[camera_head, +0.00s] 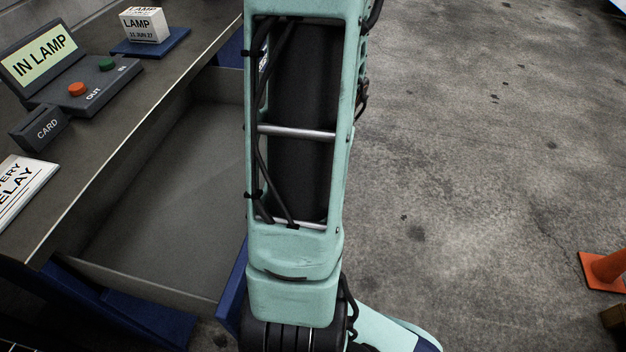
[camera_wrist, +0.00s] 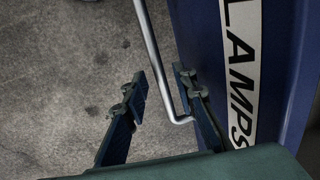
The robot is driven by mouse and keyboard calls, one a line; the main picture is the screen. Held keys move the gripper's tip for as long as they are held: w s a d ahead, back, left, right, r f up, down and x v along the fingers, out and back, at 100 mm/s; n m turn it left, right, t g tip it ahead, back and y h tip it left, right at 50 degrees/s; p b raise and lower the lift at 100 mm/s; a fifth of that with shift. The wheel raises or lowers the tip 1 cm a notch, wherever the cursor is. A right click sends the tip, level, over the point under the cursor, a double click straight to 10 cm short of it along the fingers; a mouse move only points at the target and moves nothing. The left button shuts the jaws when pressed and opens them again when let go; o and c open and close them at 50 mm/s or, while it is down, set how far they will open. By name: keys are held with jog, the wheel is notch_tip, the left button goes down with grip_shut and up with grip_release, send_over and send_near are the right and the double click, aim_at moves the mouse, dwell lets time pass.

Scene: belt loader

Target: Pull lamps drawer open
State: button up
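The lamps drawer shows in the head view as a grey, empty-looking tray (camera_head: 165,185) standing well out from under the counter. My arm hides part of it and most of its blue front. In the wrist view the blue drawer front (camera_wrist: 199,38) carries a white LAMPS label (camera_wrist: 240,70). A silver bar handle (camera_wrist: 152,48) stands off this front. My gripper (camera_wrist: 158,75) is open, with one finger on each side of the handle. The bar is nearer the right finger; I cannot tell whether they touch. The gripper is hidden in the head view.
On the counter (camera_head: 150,105) are an IN LAMP console (camera_head: 100,82), a card reader (camera_head: 40,128), a LAMP box (camera_head: 145,25) on a blue pad (camera_head: 152,46) and a white relay box (camera_head: 20,188). An orange cone (camera_head: 606,268) stands right. The concrete floor between is clear.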

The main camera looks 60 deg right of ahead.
notch_tip(320, 180, up, 12)
jog(key=s, duration=0.2)
jog(key=shift+d, duration=0.4)
jog(key=shift+s+f, duration=0.1)
jog(key=shift+s, duration=0.1)
dwell(0.5)
